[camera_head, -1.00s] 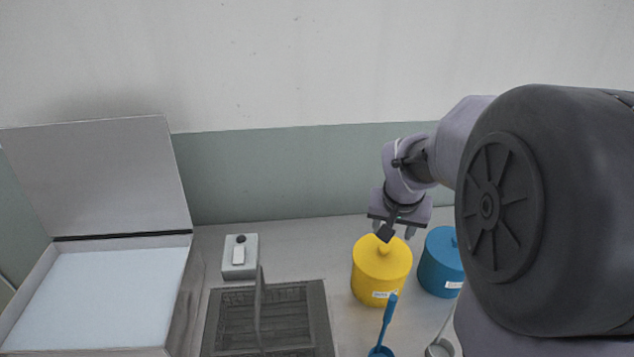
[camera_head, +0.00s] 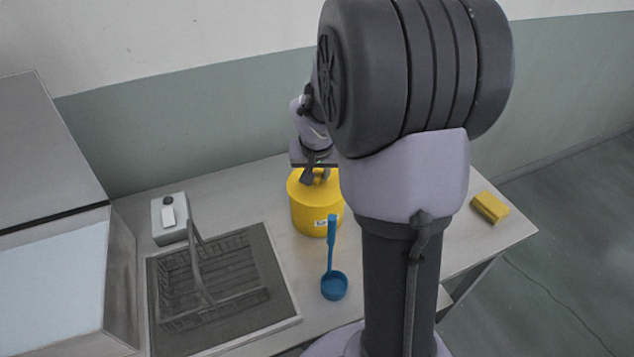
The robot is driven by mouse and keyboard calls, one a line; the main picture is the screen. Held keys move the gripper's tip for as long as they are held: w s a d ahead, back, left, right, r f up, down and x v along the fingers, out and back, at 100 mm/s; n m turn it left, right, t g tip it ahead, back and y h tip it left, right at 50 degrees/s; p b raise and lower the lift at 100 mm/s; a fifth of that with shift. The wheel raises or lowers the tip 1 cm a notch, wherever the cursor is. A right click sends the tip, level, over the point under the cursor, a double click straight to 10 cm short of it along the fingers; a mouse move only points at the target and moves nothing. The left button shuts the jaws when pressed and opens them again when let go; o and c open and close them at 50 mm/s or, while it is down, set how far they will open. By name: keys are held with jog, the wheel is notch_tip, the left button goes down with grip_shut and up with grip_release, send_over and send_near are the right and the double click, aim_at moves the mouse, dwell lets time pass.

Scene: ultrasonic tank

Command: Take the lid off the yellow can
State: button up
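The yellow can (camera_head: 306,216) stands upright on the table, with a pale label low on its front. Its yellow lid (camera_head: 303,184) sits on top. My gripper (camera_head: 318,177) is at the top of the lid, pointing down, around or just beside the knob. My arm covers the right part of the can. The fingertips and most of the knob are too small and partly hidden, so I cannot tell whether the fingers are closed on it.
A dark basket (camera_head: 215,280) lies to the left, beside a small grey box (camera_head: 169,220) and the open tank (camera_head: 55,285). A yellow sponge-like block (camera_head: 489,208) lies near the table's right edge.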

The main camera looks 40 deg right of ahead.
grip_shut()
